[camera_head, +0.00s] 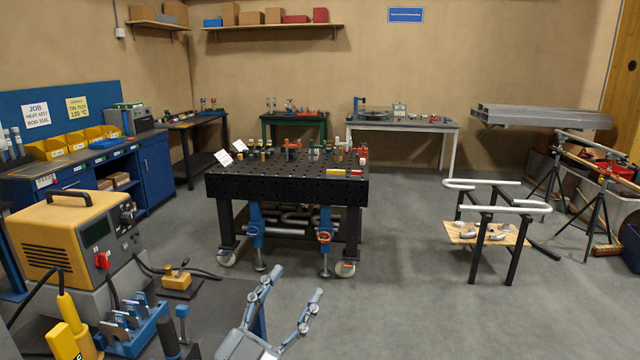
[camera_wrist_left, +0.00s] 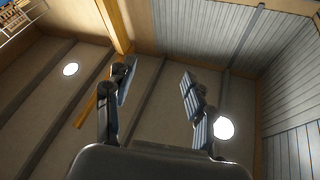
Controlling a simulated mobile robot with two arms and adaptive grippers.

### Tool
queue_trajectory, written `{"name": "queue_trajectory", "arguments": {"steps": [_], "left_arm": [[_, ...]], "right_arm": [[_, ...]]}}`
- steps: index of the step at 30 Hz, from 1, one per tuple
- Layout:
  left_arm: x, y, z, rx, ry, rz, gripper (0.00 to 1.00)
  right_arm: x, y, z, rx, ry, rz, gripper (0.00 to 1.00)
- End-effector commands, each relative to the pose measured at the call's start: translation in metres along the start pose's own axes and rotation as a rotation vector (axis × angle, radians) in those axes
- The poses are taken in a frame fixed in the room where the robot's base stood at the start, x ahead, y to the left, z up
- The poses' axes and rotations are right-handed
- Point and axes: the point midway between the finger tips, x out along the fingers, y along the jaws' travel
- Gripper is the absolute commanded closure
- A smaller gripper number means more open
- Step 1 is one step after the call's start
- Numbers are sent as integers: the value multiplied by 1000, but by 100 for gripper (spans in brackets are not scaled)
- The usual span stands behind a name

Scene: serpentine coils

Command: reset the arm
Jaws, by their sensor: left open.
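My left gripper (camera_head: 294,298) shows at the bottom middle of the head view, its two fingers spread and pointing up. Nothing is between the fingers. It stands in front of the black perforated table, over the grey floor or near the edge of the dark bench; its exact height I cannot tell. In the left wrist view the gripper (camera_wrist_left: 157,85) is open and empty, with the ceiling and its round lamps behind it. My right gripper is in neither view.
The black perforated welding table (camera_head: 285,188) stands ahead on wheels. A yellow welding machine (camera_head: 70,245) and a blue rack (camera_head: 140,335) are near on the left. A stand with bent pipes (camera_head: 492,215) is at right. The grey floor between (camera_head: 410,260) is clear.

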Motion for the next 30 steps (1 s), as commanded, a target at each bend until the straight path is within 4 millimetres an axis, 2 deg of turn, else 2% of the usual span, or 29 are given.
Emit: {"name": "queue_trajectory", "arguments": {"steps": [1,3,5,6,10,12,15,21,26,27,30], "left_arm": [[-20,-11,34,-54,-146,-80,45],[-51,-22,77,-101,-340,-160,45],[-82,-26,111,-137,-503,-208,45],[-106,-26,131,-160,-612,-229,45],[-189,-12,181,-231,-946,-253,45],[-230,-1,197,-262,-1098,-243,45],[-281,15,208,-302,-1274,-214,45],[-360,44,209,-370,-1537,-139,45],[-413,65,198,-423,-1708,-67,45],[-413,69,213,-420,-1708,-65,45],[-418,77,243,-420,-1716,-62,45]], "right_arm": [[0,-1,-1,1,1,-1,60],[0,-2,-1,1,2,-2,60],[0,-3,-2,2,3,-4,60],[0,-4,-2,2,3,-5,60],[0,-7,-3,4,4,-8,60],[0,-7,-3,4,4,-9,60],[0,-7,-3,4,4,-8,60],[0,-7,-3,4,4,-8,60],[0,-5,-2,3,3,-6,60],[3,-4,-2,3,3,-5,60],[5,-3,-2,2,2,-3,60]]}}
